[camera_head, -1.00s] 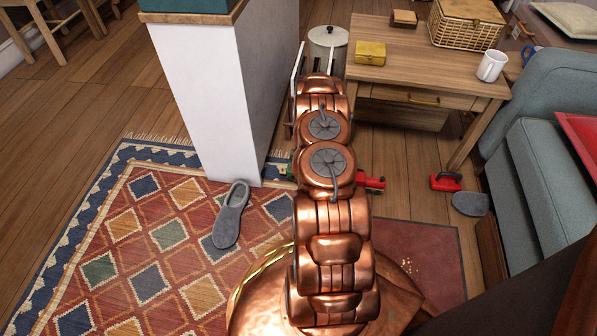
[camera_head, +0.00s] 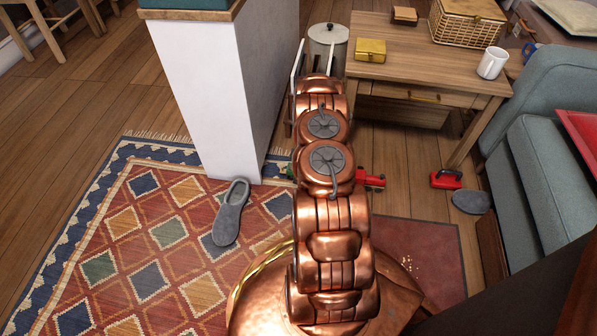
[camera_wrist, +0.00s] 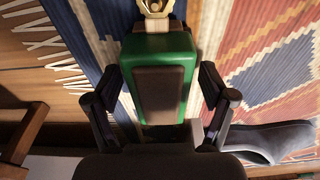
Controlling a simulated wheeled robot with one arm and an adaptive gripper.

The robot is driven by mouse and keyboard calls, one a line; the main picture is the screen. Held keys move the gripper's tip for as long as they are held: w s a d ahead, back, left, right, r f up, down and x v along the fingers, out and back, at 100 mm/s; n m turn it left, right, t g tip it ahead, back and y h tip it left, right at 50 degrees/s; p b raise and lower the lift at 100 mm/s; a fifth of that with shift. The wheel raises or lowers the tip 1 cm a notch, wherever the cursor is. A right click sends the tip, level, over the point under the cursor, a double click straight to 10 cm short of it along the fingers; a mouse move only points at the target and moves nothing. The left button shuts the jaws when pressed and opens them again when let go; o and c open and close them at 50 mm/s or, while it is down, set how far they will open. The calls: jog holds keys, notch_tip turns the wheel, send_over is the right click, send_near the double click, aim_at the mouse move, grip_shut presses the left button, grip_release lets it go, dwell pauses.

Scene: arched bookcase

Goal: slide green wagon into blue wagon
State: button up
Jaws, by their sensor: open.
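In the wrist view, the green wagon (camera_wrist: 178,44), with a dark brown panel on its face, lies between the two dark fingers of my open gripper (camera_wrist: 161,78). A gap seems to show on both sides, so I cannot see contact. In the head view, only a small bit of green (camera_head: 289,171) shows left of my copper arm, which hides my gripper and most of the wagon. A red toy part (camera_head: 372,180) sticks out right of the arm at the same height. I cannot make out the blue wagon in either view.
A white pillar (camera_head: 215,100) stands left of the arm. A grey slipper (camera_head: 231,212) lies on the patterned rug (camera_head: 125,222). A wooden table (camera_head: 425,62), a red toy piece (camera_head: 446,179), another slipper (camera_head: 471,202) and a blue-grey sofa (camera_head: 545,150) are at right.

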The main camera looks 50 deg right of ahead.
jog(key=shift+s+d+r, duration=0.15)
jog(key=shift+s+r, duration=0.1)
jog(key=shift+r, duration=1.75)
jog(key=shift+s+d+r, duration=0.2)
jog(key=shift+r, duration=1.75)
jog(key=shift+s+d+r, duration=0.15)
jog(key=shift+s+r, duration=0.1)
jog(key=shift+r, duration=1.75)
